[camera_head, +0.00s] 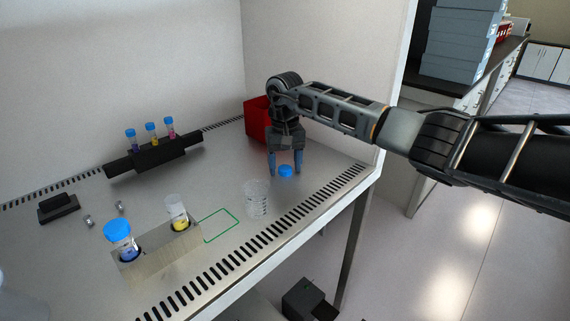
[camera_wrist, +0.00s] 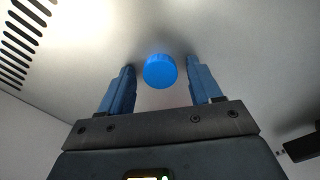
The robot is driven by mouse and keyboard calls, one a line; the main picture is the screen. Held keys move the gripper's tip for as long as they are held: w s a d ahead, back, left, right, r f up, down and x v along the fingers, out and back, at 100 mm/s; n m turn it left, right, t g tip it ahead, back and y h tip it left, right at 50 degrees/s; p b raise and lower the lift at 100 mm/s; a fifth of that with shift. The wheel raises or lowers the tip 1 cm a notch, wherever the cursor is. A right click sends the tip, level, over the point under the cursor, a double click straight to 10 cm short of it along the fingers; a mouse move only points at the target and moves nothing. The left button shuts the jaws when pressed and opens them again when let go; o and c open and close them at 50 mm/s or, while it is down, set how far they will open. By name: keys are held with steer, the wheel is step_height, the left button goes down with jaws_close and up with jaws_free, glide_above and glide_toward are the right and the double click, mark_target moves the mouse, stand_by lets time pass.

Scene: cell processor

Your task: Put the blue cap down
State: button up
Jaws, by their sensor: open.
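A blue cap (camera_head: 285,171) lies on the metal work surface (camera_head: 215,185) of the cabinet, right of the clear beaker. My gripper (camera_head: 285,172) points down over it, with its two blue fingers apart on either side of the cap. In the wrist view the cap (camera_wrist: 160,71) sits between the spread fingertips of my gripper (camera_wrist: 160,72), with a visible gap on both sides. A tube with yellow content and no blue cap (camera_head: 177,212) stands in the metal block, beside a blue-capped tube (camera_head: 121,240).
A red bin (camera_head: 257,121) stands behind my gripper. A clear beaker (camera_head: 257,199) and a green outline (camera_head: 221,225) lie to the left. A black rack (camera_head: 153,158) holds small tubes. Slotted vents (camera_head: 265,232) run along the front edge.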

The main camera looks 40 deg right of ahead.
mark_target(285, 168)
steer(key=shift+r+p, duration=0.45)
steer(key=shift+r, duration=0.15)
step_height(285, 168, up, 12)
steer(key=b, duration=0.2)
